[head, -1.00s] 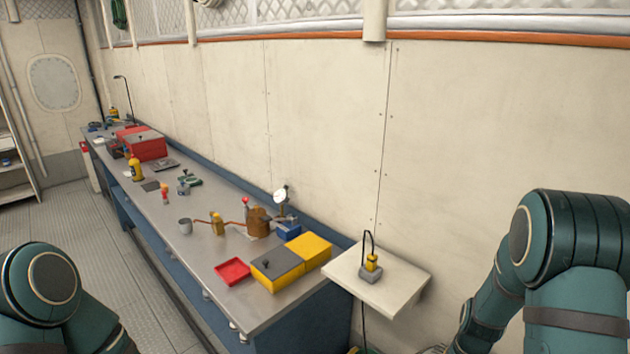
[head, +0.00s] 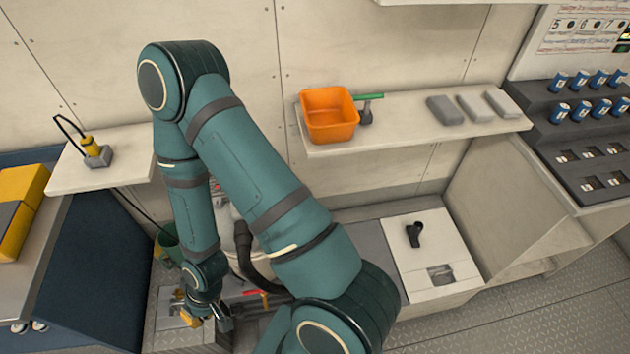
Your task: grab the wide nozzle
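A small black nozzle-like piece (head: 414,235) lies on a white panel (head: 420,260) right of centre in the head view. A flat grey shape (head: 440,274), perhaps a recess, is in the panel near its front edge. I cannot tell which, if either, is the wide nozzle. My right arm crosses the middle of the view. My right gripper (head: 207,312) points down at lower left, well left of the panel, beside small yellow and orange items. Its fingers are too small and cluttered to read. My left gripper is out of view.
A pale canister and black hose (head: 246,255) are partly hidden behind my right arm. A shelf (head: 400,130) above holds an orange bin (head: 330,114), a green-handled tool (head: 367,106) and grey blocks. A dark rack (head: 585,120) stands right. Open floor is at lower right.

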